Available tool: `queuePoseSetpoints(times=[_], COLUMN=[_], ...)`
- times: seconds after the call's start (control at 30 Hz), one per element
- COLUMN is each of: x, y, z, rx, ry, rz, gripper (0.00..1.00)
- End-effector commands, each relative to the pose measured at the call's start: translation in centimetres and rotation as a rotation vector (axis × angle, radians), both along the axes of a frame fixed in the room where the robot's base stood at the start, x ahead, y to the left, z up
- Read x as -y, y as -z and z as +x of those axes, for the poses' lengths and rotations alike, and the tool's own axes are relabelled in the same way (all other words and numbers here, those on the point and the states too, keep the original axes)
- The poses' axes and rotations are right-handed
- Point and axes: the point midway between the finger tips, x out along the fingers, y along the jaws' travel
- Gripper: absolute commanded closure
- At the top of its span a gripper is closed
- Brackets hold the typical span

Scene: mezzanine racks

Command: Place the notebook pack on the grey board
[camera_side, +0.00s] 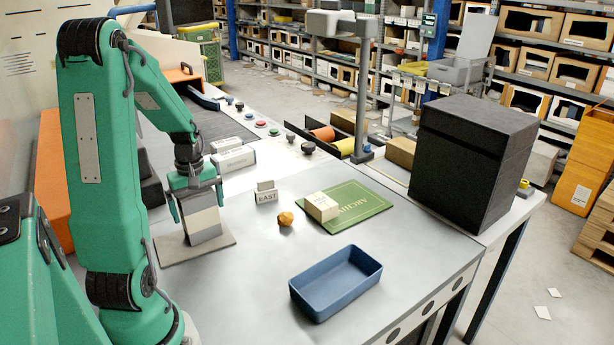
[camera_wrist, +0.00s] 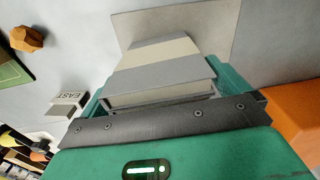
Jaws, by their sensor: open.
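The notebook pack (camera_side: 203,222) is a grey block with a pale band. It stands upright on the grey board (camera_side: 225,242), a thin flat plate at the left of the table. My gripper (camera_side: 196,191) is open above the board, with its fingers on either side of the pack's upper part. In the wrist view the pack (camera_wrist: 160,65) lies between the open jaws (camera_wrist: 165,95), and the grey board (camera_wrist: 215,20) shows beyond it. I cannot tell whether a finger touches the pack.
A small EAST sign block (camera_side: 266,193), a brown lump (camera_side: 286,220) and a green mat (camera_side: 352,209) bearing a cream box (camera_side: 321,207) are to the right. A blue tray (camera_side: 336,284) is in front. White boxes (camera_side: 232,158) stand behind. A black cabinet (camera_side: 470,160) is at far right.

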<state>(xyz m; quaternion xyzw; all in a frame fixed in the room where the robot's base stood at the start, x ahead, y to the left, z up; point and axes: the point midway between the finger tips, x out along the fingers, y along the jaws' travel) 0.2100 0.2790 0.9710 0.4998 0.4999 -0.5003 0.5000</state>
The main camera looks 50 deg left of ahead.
Motion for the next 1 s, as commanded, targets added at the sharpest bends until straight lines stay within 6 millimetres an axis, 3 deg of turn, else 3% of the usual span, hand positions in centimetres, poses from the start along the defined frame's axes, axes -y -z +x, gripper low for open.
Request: queuePoseSetpoints(times=[0.6,1.0], x=[-0.1,0.0], y=[-9.2,-10.7], z=[0.0,0.0], rx=[0.003,0.001], ry=[0.0,0.0], rz=[0.003,0.001], gripper=[0.0,0.0])
